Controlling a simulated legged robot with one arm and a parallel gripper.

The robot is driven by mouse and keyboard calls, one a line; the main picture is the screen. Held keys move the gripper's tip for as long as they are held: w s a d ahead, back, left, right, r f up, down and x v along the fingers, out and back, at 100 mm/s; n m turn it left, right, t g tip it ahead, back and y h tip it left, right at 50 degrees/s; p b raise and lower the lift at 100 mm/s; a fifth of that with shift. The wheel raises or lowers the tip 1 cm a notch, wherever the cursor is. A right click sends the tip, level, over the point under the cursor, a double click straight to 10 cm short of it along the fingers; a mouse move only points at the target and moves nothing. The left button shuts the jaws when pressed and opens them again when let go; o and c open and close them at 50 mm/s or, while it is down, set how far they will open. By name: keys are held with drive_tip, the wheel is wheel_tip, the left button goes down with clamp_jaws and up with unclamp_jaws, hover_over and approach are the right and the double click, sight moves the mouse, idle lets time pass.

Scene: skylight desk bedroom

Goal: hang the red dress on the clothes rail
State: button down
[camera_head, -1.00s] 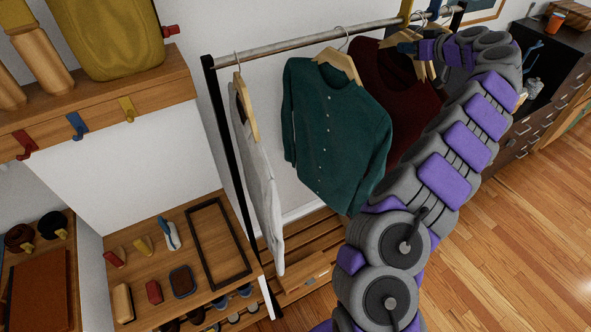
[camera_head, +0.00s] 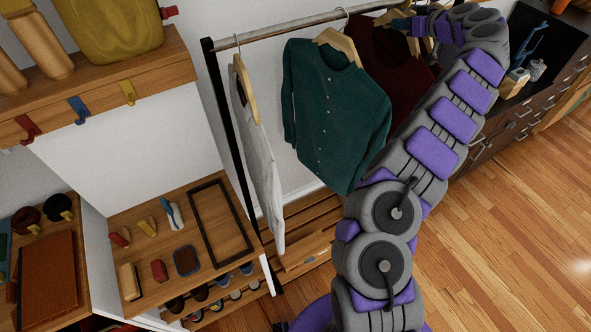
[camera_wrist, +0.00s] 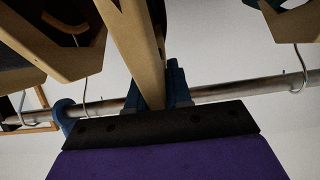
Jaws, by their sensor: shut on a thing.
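The dark red garment (camera_head: 391,62), which I take as the red dress, is at the clothes rail (camera_head: 290,31), just right of the green shirt. My gripper (camera_head: 402,24) is up at the rail, at the top of the red garment. In the wrist view my blue fingers (camera_wrist: 160,92) are shut on a wooden hanger (camera_wrist: 143,45), close to the rail (camera_wrist: 225,88). The held hanger's hook is hidden, so I cannot tell whether it sits on the rail. The garment's lower right part is hidden behind my arm.
The green shirt (camera_head: 335,112) and a pale garment (camera_head: 262,155) hang left. In the wrist view other hangers stand left (camera_wrist: 85,60) and right (camera_wrist: 295,25). A dark dresser (camera_head: 525,95) stands right; a wooden shelf unit (camera_head: 150,275) is left. The right floor is clear.

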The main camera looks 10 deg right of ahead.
drive_tip(key=shift+a+b, duration=0.15)
drive_tip(key=shift+b, duration=0.2)
drive_tip(key=shift+s+a+r+b, duration=0.1)
drive_tip(key=shift+s+a+b, duration=0.2)
drive_tip(key=shift+a+b, duration=0.8)
drive_tip(key=shift+s+a+b, duration=0.3)
drive_tip(key=shift+a+b, duration=0.35)
drive_tip(key=shift+b, duration=0.85)
